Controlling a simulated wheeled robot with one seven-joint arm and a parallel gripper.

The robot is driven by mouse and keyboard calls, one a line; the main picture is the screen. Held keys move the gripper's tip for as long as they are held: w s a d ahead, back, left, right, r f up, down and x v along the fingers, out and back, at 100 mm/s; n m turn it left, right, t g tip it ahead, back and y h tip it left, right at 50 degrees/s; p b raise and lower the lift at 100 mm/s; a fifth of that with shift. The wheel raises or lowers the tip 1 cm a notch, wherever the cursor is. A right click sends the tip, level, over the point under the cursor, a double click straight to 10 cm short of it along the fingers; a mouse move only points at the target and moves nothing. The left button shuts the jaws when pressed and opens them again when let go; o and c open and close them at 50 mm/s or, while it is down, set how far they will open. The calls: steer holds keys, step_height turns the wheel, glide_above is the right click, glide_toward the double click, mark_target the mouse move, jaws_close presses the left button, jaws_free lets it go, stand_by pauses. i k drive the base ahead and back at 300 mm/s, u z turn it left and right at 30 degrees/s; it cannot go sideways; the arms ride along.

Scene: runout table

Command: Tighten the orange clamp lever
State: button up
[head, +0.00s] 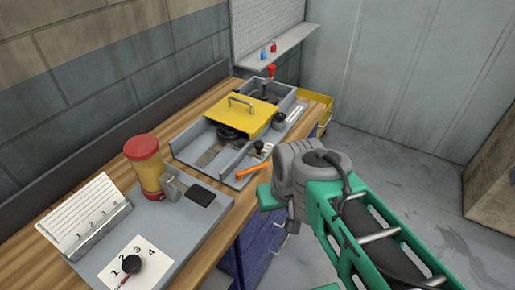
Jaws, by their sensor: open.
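The orange clamp lever (254,169) sticks out low at the front right edge of the grey fixture (205,145) on the wooden bench. Its bar lies roughly level, slanting slightly up to the right. My gripper (268,198) is just right of and in front of the lever, by the bench's front edge. A green finger part shows, apart from the lever in the picture. The gripper is open and nothing shows between the fingers. My wrist hides part of the bench edge and much of the gripper.
A yellow plate with a handle (241,111) sits on the fixture. A red-and-yellow canister (145,164) stands at left on a grey board (160,222) with number cards. A black knob (260,146) is close behind the lever. Floor at right is clear, with a wooden box (490,175) at the edge.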

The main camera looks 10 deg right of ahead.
mark_target(239, 175)
steer(key=u, duration=0.05)
steer(key=k, duration=0.5)
steer(key=z, duration=1.4)
steer(key=i, duration=1.1)
steer(key=u, duration=2.25)
